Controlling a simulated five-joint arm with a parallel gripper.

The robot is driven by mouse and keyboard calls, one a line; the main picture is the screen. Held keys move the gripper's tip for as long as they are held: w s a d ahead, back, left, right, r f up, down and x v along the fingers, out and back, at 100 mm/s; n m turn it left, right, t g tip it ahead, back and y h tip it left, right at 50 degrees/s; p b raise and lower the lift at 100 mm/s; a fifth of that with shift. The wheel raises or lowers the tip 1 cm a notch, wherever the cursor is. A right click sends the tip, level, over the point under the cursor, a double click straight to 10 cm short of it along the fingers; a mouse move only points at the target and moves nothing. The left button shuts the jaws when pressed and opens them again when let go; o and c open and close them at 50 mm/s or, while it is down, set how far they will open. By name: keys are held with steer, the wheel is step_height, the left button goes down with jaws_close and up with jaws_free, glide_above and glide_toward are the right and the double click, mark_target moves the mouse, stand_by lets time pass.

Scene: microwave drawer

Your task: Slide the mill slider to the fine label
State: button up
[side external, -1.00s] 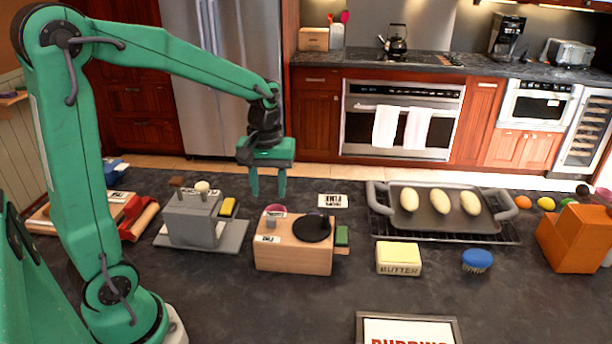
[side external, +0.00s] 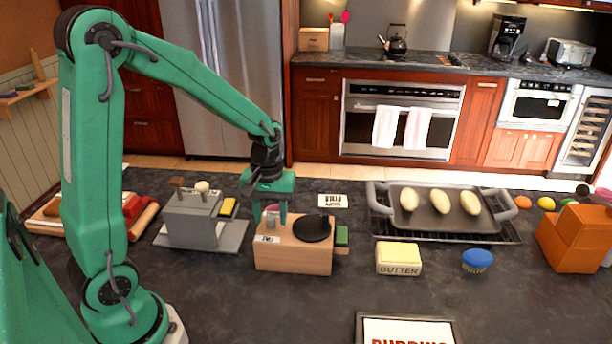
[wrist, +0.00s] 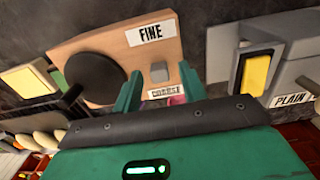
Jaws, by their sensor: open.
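The mill is a light wooden box (side external: 293,257) with a black disc (side external: 312,228) on top. Its grey slider knob (wrist: 159,72) sits beside the COARSE label (wrist: 165,92); the FINE label (wrist: 150,33) is at the opposite edge of the top. The knob also shows in the side view (side external: 271,222). My gripper (side external: 270,217) is open and pointing down over the mill's left part. In the wrist view the fingers (wrist: 158,76) stand on either side of the knob, with gaps visible. Contact cannot be told.
A grey device with a yellow block (side external: 228,207) stands left of the mill. A green block (side external: 342,236) is at the mill's right side. Butter (side external: 398,261), a blue brush (side external: 477,260) and a tray (side external: 437,219) are farther right.

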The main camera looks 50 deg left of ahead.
mark_target(269, 233)
steer(key=shift+c, duration=0.2)
jaws_close()
steer(key=shift+s+d, duration=0.8)
steer(key=shift+o, duration=0.2)
jaws_free()
step_height(269, 233, up, 8)
stand_by(0.5)
